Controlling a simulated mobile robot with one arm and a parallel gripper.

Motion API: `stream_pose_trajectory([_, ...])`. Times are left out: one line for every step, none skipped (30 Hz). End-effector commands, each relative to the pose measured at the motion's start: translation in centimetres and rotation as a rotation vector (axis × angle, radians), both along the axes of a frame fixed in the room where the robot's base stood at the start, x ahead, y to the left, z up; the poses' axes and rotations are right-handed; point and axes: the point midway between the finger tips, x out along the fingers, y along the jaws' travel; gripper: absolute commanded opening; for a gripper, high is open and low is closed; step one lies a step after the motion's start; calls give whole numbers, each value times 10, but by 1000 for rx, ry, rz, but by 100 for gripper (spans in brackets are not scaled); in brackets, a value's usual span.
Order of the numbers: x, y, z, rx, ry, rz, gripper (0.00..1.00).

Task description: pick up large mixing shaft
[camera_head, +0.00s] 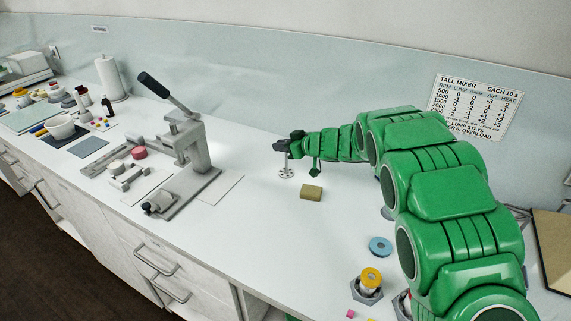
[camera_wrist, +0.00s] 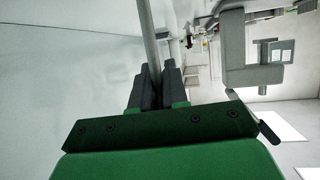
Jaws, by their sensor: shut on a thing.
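The large mixing shaft (camera_head: 286,168) is a thin grey metal rod with a round, holed disc at its lower end. In the head view it hangs upright below my gripper (camera_head: 287,146), its disc at or just above the white counter; I cannot tell if it touches. In the wrist view the rod (camera_wrist: 150,45) runs between the two dark fingers of my gripper (camera_wrist: 156,83), which are shut on it. The rod leans slightly in that view, and its lower part is hidden by the fingers.
A tan block (camera_head: 311,192) lies just right of the shaft. A grey lever press (camera_head: 186,150) stands to the left and also shows in the wrist view (camera_wrist: 232,50). A blue ring (camera_head: 380,246) and a yellow-topped jar (camera_head: 370,279) are nearer the front. The wall is close behind.

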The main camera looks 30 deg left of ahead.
Motion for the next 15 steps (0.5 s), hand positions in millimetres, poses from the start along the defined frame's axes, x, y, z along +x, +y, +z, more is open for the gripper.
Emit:
stream_pose_trajectory([0,0,0,0,0,0,0])
stream_pose_trajectory([0,0,0,0,0,0,0])
stream_pose_trajectory([0,0,1,0,-1,0,0])
stream_pose_trajectory([0,0,2,0,-1,0,0])
stream_pose_trajectory([0,0,3,1,-1,0,0])
stream_pose_trajectory([0,0,6,1,-2,0,0])
stream_pose_trajectory([1,0,8,1,-2,0,0])
stream_pose_trajectory([1,0,11,1,-2,0,0])
stream_pose_trajectory([1,-1,15,0,-4,1,0])
stream_pose_trajectory([1,0,18,0,-4,1,0])
stream_pose_trajectory([1,0,22,0,-4,1,0])
stream_pose_trajectory([1,-1,28,1,-6,0,0])
stream_pose_trajectory([1,-1,32,1,-6,0,0])
stream_pose_trajectory([0,-1,35,0,-4,1,0])
stream_pose_trajectory([-2,-2,37,1,-2,1,0])
